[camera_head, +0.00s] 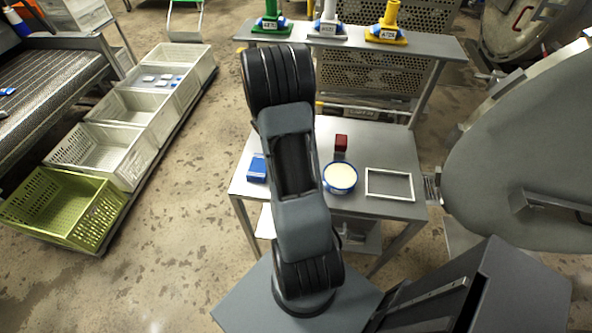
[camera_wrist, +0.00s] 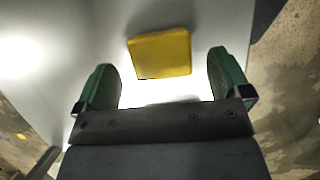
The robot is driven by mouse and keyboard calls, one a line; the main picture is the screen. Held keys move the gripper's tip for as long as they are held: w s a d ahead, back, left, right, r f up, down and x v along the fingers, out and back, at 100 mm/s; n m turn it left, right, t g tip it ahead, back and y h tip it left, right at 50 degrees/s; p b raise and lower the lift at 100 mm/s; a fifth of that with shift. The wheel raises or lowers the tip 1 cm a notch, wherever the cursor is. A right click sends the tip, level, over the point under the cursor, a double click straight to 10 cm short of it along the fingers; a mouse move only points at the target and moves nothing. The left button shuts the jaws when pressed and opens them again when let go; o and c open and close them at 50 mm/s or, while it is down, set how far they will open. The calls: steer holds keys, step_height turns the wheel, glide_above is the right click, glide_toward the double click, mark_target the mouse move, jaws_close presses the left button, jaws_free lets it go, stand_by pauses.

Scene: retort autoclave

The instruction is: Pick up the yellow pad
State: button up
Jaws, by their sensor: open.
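The yellow pad (camera_wrist: 161,54) is a flat, roughly square piece lying on a pale grey surface in the wrist view. It sits ahead of my gripper (camera_wrist: 165,82), between the lines of the two green fingers and a little beyond their tips. The gripper is open and empty, with the fingers wide apart. In the head view the yellow pad does not show; my arm covers part of the table (camera_head: 395,145), and the gripper is hidden there too.
A shelf behind (camera_head: 440,46) holds green, white and yellow fittings. Crates (camera_head: 62,208) line the left floor; a large grey vessel door (camera_head: 520,150) stands right.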

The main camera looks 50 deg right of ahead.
steer(key=shift+x, duration=1.75)
steer(key=c, duration=1)
steer(key=shift+w+r, duration=0.1)
steer(key=shift+r, duration=0.5)
steer(key=s+a+r+b, duration=0.1)
steer(key=s+a+r, duration=0.7)
steer(key=s+r, duration=0.3)
steer(key=shift+s+r, duration=0.3)
steer(key=shift+r, duration=0.1)
steer(key=shift+a, duration=0.1)
